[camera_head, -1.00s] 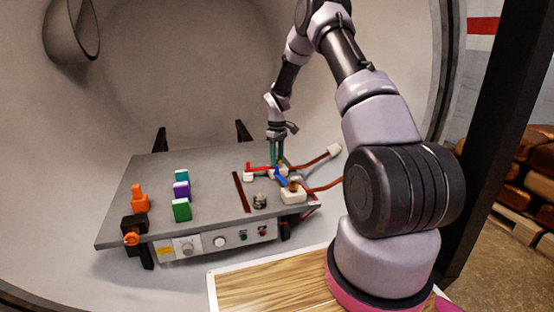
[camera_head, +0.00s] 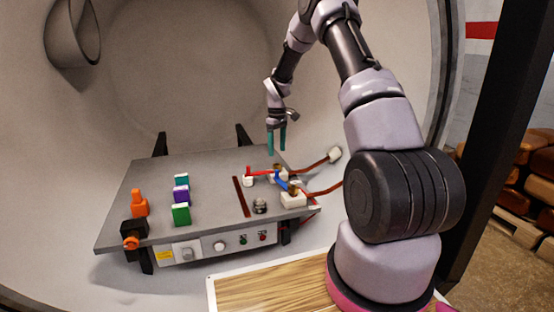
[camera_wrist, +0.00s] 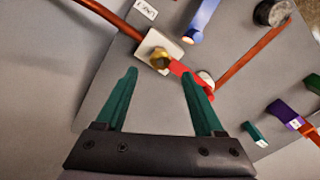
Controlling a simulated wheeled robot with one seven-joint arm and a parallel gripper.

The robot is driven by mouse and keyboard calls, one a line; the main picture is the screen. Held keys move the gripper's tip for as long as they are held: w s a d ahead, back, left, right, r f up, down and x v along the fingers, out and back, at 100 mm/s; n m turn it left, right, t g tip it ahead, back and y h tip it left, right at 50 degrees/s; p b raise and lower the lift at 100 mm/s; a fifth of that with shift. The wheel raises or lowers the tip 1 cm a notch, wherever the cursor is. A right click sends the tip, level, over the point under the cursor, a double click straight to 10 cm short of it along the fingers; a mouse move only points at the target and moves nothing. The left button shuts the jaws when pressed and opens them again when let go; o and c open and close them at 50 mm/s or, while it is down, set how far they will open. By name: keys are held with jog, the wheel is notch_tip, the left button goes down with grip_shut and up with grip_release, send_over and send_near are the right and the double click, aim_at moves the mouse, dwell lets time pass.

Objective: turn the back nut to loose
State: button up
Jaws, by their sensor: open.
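The back nut is a brass nut (camera_wrist: 159,58) on a white block (camera_wrist: 170,46) with a red bar beside it, seen in the wrist view beyond my fingertips. In the head view the back block (camera_head: 281,177) with its red bar (camera_head: 260,173) sits near the right rear of the grey table (camera_head: 150,173). My gripper (camera_head: 276,152) hangs above the table's back edge, its teal fingers apart. It also shows in the wrist view (camera_wrist: 160,78), with nothing between the fingers. The nut is small and partly unclear in the head view.
A front white block (camera_head: 295,198) with a blue bar (camera_head: 283,182) stands close in front of the back one. Reddish cables run right. Green, purple and teal blocks (camera_head: 181,191) and orange parts (camera_head: 139,205) stand left.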

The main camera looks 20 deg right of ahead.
jog(key=shift+r, duration=2.1)
notch_tip(320, 180, up, 14)
jog(key=m+t, duration=0.2)
send_over(277, 163)
jog(key=s+a, duration=0.2)
jog(key=s, duration=0.5)
jog(key=s+a+r+m+t, duration=0.1)
jog(key=s+a+r+m, duration=0.15)
jog(key=s+r, duration=0.75)
jog(key=s+r+m+t+y, duration=0.1)
jog(key=s+r+m+t, duration=0.1)
jog(key=s, duration=0.9)
jog(key=s+a+r+m+t+y, duration=0.1)
jog(key=s+m, duration=0.3)
jog(key=s, duration=0.7)
jog(key=shift+a+r+t, duration=0.3)
jog(key=shift+r+t, duration=0.15)
jog(key=shift+t, duration=0.15)
